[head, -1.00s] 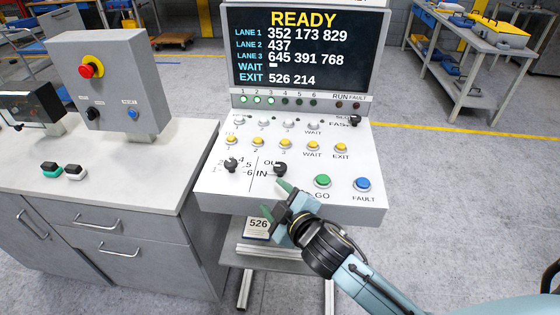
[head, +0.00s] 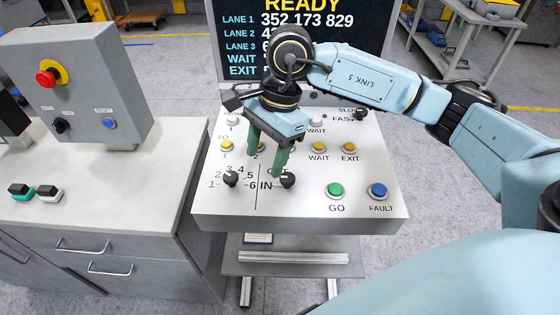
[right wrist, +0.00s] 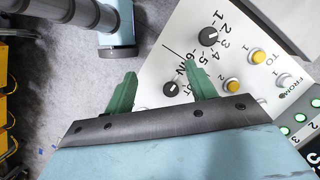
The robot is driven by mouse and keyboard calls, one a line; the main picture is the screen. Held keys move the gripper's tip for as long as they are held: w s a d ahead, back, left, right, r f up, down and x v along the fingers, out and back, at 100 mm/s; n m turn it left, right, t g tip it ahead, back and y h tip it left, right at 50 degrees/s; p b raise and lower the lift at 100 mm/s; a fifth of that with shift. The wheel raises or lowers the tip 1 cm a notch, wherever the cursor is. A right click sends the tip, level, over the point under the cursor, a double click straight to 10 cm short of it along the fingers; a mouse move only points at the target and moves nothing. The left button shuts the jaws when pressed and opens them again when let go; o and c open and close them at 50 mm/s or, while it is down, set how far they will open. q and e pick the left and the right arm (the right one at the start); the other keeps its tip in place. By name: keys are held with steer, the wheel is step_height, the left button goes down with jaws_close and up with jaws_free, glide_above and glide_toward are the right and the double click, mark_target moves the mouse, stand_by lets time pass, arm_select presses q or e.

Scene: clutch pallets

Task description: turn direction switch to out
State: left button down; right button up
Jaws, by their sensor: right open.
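The direction switch is a small black knob (head: 288,180) beside the IN label on the white sloped panel (head: 230,208). The OUT label is mostly hidden behind a finger. My right gripper (head: 265,167) points down over the panel with its green fingers apart and empty. In the head view one fingertip is just left of the knob. In the right wrist view the knob (right wrist: 170,89) shows between the spread fingers (right wrist: 160,70), nearer the right one; contact cannot be told. My left gripper is out of view.
A similar black lane knob (head: 231,179) sits left of the switch. Yellow buttons, a green GO button (head: 335,190) and a blue FAULT button (head: 377,190) are nearby. The display (head: 232,45) stands behind, partly covered by my arm. A grey cabinet (head: 165,190) is at left.

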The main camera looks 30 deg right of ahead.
mark_target(287, 177)
steer(key=w+d+r+h, duration=0.1)
steer(key=w+d+h, duration=0.15)
steer(key=d, duration=0.35)
steer(key=shift+t+h, duration=0.3)
steer(key=shift+h, duration=0.05)
steer(key=f, duration=0.4)
steer(key=f+p, duration=0.1)
steer(key=f, duration=0.7)
steer(key=shift+s+d+f+p, duration=0.1)
steer(key=shift+s+f+p, duration=0.2)
steer(key=shift+f+p, duration=0.1)
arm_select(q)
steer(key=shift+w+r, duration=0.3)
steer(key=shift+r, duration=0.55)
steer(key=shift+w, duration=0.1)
arm_select(e)
steer(key=c, duration=1)
